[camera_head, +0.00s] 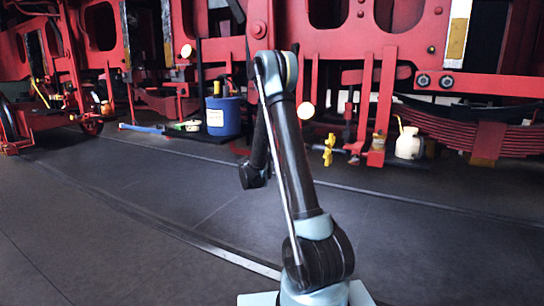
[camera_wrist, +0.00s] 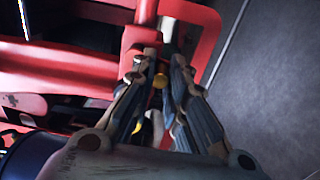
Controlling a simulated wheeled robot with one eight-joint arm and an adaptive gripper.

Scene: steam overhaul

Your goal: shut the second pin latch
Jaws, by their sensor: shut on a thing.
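In the wrist view, my gripper (camera_wrist: 162,72) reaches in against the red metalwork, its two fingers close together. A red upright bar (camera_wrist: 146,12) meets a block just beyond the fingertips. I cannot tell from this view how far the latch is turned. In the head view, my arm rises and bends down toward the red frame, and it hides my gripper and the latch.
A blue drum (camera_head: 222,116) stands left of my arm by the red frame (camera_head: 340,42). A blue-handled tool (camera_head: 140,128) lies farther left. A yellow handle (camera_head: 329,150) and a white can (camera_head: 408,146) are at right. The dark floor (camera_head: 130,185) in front is mostly clear.

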